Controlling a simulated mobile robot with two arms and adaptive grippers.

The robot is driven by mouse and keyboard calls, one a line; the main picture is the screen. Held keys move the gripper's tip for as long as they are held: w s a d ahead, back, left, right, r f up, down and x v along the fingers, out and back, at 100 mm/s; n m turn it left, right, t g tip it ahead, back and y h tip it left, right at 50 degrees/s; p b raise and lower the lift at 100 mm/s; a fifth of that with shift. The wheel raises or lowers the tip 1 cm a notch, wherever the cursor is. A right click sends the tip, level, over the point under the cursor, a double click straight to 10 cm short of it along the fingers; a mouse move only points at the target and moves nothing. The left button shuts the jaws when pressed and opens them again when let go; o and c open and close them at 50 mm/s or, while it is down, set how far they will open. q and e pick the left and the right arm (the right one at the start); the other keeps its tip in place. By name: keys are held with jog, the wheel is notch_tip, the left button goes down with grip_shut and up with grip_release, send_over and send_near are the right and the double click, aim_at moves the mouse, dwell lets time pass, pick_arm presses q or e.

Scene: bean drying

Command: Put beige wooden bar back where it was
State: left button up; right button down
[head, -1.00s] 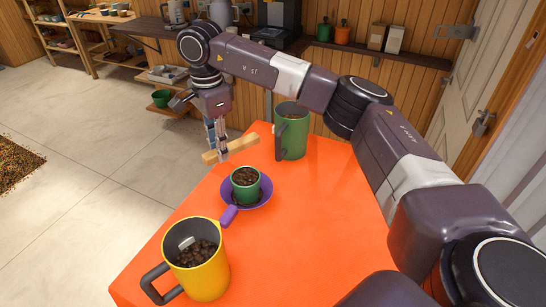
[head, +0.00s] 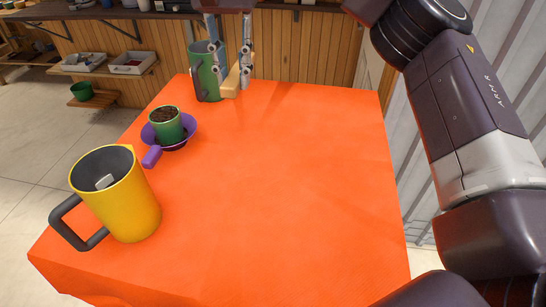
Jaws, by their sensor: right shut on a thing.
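The beige wooden bar (head: 231,83) is between the fingers of my right gripper (head: 232,76), at the far end of the orange table (head: 270,180). It points roughly toward me and sits just right of the green mug (head: 207,82), overlapping its edge in the picture. I cannot tell whether the bar touches the mug or the tabletop. My right gripper is shut on the bar, pointing down, with its upper part cut off by the top of the picture. My left gripper is out of view.
A small green cup of beans (head: 167,124) stands on a purple saucer (head: 188,130) at the table's left edge. A yellow mug (head: 128,200) with a dark handle stands nearer me. The table's middle and right are clear. A wooden panelled wall (head: 310,55) rises behind.

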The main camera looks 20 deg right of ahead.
send_over(243, 161)
notch_tip(243, 161, down, 15)
jog(key=shift+f+p, duration=0.2)
jog(key=shift+p, duration=0.1)
notch_tip(243, 161, down, 4)
jog(key=shift+f+p, duration=0.1)
jog(key=shift+p, duration=0.5)
jog(key=shift+f, duration=0.1)
jog(key=shift+f+b, duration=0.2)
jog(key=shift+b, duration=0.1)
jog(key=c, duration=1.7)
grip_release()
jog(key=shift+r, duration=0.15)
